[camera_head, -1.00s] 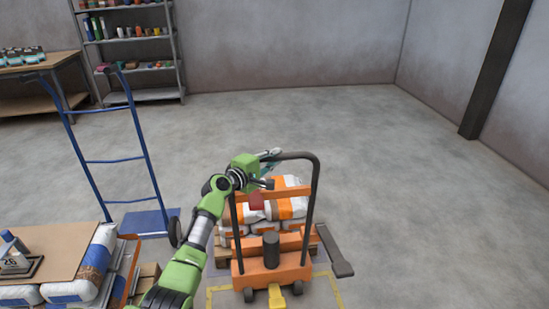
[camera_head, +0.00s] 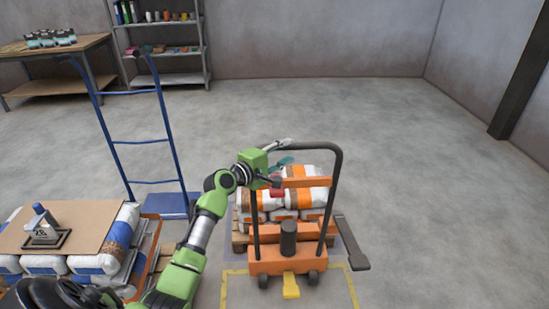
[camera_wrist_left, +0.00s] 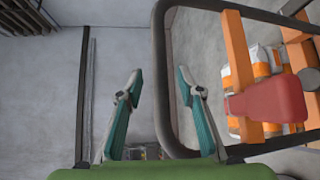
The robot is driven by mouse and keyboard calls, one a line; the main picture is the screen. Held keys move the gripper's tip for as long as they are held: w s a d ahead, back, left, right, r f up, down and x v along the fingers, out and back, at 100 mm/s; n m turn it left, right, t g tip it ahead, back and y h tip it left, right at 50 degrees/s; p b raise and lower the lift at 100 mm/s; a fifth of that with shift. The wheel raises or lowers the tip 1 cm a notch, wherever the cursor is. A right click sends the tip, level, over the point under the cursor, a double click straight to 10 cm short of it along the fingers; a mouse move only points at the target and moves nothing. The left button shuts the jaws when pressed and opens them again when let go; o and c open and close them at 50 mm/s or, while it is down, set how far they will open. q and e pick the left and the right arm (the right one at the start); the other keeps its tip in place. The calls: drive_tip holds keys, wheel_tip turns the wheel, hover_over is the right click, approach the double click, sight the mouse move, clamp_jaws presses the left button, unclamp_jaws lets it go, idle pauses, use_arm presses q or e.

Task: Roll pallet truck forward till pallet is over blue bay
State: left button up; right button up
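The orange pallet truck (camera_head: 279,261) stands upright with its dark looped handle (camera_head: 338,185) facing me. Its pallet (camera_head: 240,240) lies beyond the truck body, carrying several white and orange sacks (camera_head: 308,189). A faint bluish floor patch (camera_head: 229,251) shows at the pallet's left edge; the load hides how far it extends. My left gripper (camera_head: 284,150) is at the handle's upper left. In the left wrist view, its teal fingers (camera_wrist_left: 158,76) are apart, with the handle's tube (camera_wrist_left: 160,105) between them and visible gaps. My right gripper is out of view.
A yellow floor outline (camera_head: 224,288) lies around the truck's near end. A blue hand truck (camera_head: 172,135) stands left, behind a sack stack with a cardboard top (camera_head: 85,232). Shelves (camera_head: 165,52) stand at the back left. Floor right and beyond the load is clear.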

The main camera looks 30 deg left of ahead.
use_arm(q)
drive_tip(key=v, duration=0.5)
drive_tip(key=shift+s+r, duration=0.1)
drive_tip(key=shift+s, duration=0.25)
